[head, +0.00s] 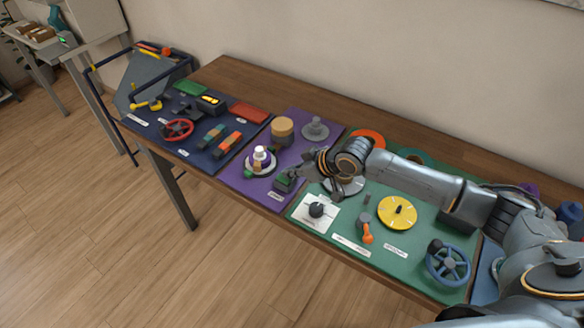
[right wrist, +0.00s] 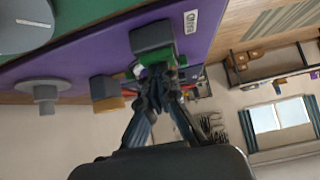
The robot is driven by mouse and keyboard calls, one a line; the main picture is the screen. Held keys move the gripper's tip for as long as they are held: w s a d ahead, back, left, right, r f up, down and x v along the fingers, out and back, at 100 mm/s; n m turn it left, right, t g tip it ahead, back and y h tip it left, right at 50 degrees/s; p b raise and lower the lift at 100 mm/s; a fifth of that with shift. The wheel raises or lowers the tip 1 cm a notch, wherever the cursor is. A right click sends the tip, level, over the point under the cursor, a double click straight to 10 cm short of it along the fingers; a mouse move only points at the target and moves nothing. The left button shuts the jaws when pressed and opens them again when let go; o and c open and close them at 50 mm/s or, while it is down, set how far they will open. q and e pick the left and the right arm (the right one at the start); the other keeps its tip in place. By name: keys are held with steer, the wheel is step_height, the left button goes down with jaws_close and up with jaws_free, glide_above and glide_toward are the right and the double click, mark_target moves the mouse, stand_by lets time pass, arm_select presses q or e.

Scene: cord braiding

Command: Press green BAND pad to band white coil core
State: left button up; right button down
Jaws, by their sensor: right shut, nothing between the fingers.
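The white coil core (head: 260,153) stands upright on a round grey base on the purple mat (head: 236,184) in the head view. A dark block with a green top, the BAND pad (head: 282,184), sits right of it near the mat's front edge. It also shows in the right wrist view (right wrist: 158,57), just beyond my fingertips. My right gripper (head: 296,172) is shut and empty, close over the pad's right side; I cannot tell whether it touches. The closed fingers also show in the right wrist view (right wrist: 155,80). My left gripper is out of view.
A tan-topped cylinder (head: 283,130) and a grey knob (head: 315,127) stand behind on the purple mat. A green panel (head: 376,240) with a yellow dial (head: 398,212) and blue handwheel (head: 448,265) lies right. A navy panel with a red wheel (head: 177,129) lies left.

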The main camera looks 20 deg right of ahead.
steer(key=shift+s+f, duration=0.15)
steer(key=shift+f, duration=0.15)
steer(key=shift+r+p, duration=0.5)
steer(key=shift+p, duration=0.05)
step_height(320, 180, up, 4)
steer(key=p, duration=0.3)
steer(key=shift+f+p, duration=0.15)
steer(key=shift+p, duration=0.25)
steer(key=b+v, duration=0.2)
steer(key=v, duration=0.7)
steer(key=shift+d+r, duration=0.25)
steer(key=shift+r, duration=0.05)
steer(key=shift+s, duration=0.1)
